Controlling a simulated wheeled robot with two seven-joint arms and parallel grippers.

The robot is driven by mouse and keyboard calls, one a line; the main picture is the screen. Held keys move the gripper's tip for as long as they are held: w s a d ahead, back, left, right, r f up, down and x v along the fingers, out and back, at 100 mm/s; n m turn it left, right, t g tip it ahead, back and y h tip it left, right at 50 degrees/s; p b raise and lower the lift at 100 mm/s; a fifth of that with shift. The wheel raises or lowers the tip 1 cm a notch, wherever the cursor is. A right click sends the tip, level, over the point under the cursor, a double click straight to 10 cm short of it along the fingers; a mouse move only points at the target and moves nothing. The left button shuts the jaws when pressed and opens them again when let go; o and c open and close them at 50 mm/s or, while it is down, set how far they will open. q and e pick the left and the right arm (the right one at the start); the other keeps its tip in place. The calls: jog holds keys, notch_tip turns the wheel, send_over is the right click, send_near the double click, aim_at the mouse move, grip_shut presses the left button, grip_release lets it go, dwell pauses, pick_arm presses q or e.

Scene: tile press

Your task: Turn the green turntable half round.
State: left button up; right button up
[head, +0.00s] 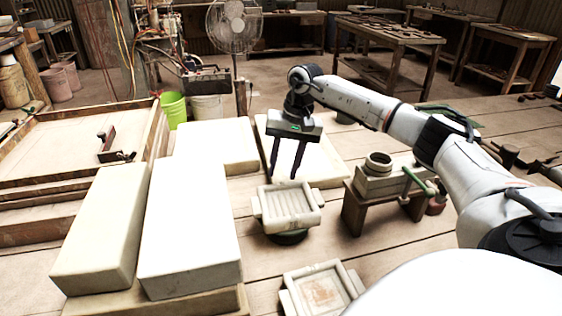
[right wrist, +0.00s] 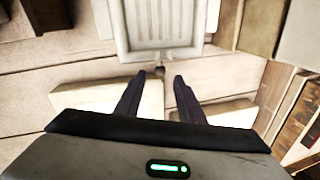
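The green turntable (head: 288,238) is a low dark-green disc on the wooden table. A pale square mould with a ribbed hollow and side lugs (head: 291,212) sits on top and hides most of it. My right gripper (head: 282,178) hangs fingers-down just behind and above the mould. Its two dark fingers are apart with nothing gripped. In the right wrist view the fingertips (right wrist: 159,76) point toward the mould (right wrist: 158,28) without visibly touching it. The turntable is not clearly visible there. My left gripper is out of view.
Large pale blocks (head: 190,225) stand at left, with more slabs behind my right gripper. A small wooden stand (head: 378,212) holding a press-like block with a green handle is on the right. A second mould (head: 322,290) lies in front. Bare planks lie between them.

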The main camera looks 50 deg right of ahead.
notch_tip(320, 180, up, 6)
jog(key=shift+s+d, duration=0.4)
jog(key=shift+s, duration=0.05)
